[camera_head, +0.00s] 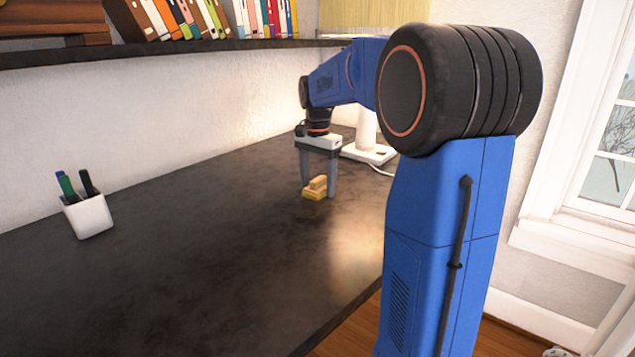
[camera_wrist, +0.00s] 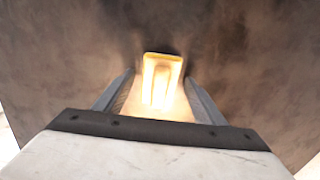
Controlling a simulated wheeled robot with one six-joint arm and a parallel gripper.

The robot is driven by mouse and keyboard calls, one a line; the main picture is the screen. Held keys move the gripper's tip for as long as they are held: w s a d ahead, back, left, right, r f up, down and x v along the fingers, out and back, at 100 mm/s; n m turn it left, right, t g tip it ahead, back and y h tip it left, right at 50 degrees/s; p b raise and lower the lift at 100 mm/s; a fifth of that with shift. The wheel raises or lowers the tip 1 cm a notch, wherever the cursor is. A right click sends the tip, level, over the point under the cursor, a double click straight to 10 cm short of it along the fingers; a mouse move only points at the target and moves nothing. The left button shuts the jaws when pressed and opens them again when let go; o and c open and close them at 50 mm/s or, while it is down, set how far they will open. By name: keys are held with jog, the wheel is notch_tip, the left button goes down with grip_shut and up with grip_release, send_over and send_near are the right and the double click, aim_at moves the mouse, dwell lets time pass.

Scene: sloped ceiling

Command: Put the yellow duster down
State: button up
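The yellow duster (camera_head: 314,191) appears to rest on the dark desk top (camera_head: 200,250), below my gripper (camera_head: 318,187). In the wrist view the duster (camera_wrist: 163,68) shows brightly lit between the two grey fingers of my gripper (camera_wrist: 160,76). A gap shows between each finger and the duster's sides, so my gripper is open around it and not clamped on it. The fingers point down close to the desk. The near end of the duster is partly washed out by glare in the wrist view.
A white cup with pens (camera_head: 89,214) stands at the left of the desk. A white lamp base (camera_head: 369,150) is behind my gripper. A shelf with books (camera_head: 200,45) runs along the wall above. The desk's middle and front are clear.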

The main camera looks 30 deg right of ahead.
aim_at(318, 179)
notch_tip(318, 179, up, 12)
jog(key=shift+r, duration=0.15)
dwell(0.7)
dwell(0.5)
